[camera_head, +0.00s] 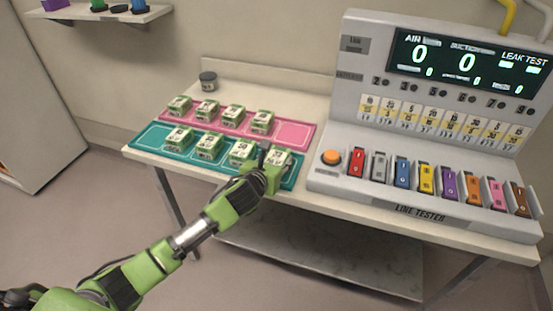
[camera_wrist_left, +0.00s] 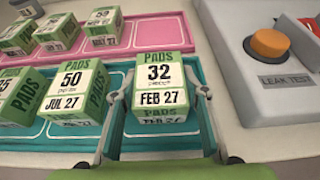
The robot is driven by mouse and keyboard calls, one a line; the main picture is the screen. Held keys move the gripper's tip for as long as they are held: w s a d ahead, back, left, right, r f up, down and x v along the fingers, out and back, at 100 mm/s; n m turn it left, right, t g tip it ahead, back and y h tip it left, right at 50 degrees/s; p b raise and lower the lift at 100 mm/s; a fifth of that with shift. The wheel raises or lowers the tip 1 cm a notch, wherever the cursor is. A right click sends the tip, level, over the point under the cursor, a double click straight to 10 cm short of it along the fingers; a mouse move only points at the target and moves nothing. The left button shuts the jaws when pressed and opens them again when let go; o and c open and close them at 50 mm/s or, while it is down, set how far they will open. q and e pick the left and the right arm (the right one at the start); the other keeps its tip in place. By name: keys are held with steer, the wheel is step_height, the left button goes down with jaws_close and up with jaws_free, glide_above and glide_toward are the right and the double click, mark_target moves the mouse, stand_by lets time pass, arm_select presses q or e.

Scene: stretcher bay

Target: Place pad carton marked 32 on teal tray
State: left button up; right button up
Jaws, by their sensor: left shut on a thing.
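The pad carton marked 32 (camera_wrist_left: 160,92) is a green and white box with "FEB 27" on its face. It also shows at the right end of the teal tray in the head view (camera_head: 280,157). My left gripper (camera_head: 268,172) is shut on it, with one finger on each side in the left wrist view (camera_wrist_left: 159,105). The carton is at the teal tray (camera_head: 292,180); I cannot tell whether its underside touches the tray. Several other pad cartons stand to its left on the teal tray, including one marked 50 (camera_wrist_left: 75,90). My right gripper is not in view.
A pink tray (camera_head: 300,132) with several pad cartons lies behind the teal tray. A dark jar (camera_head: 208,82) stands at the back. The line tester (camera_head: 425,205), with its orange button (camera_head: 331,157), stands close to the right of the trays.

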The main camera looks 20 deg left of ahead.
arm_select(q)
steer(key=o, duration=1.2)
steer(key=shift+f, duration=0.1)
steer(key=shift+o, duration=0.2)
steer(key=v, duration=1.2)
steer(key=shift+r+b, duration=0.2)
steer(key=shift+b, duration=0.2)
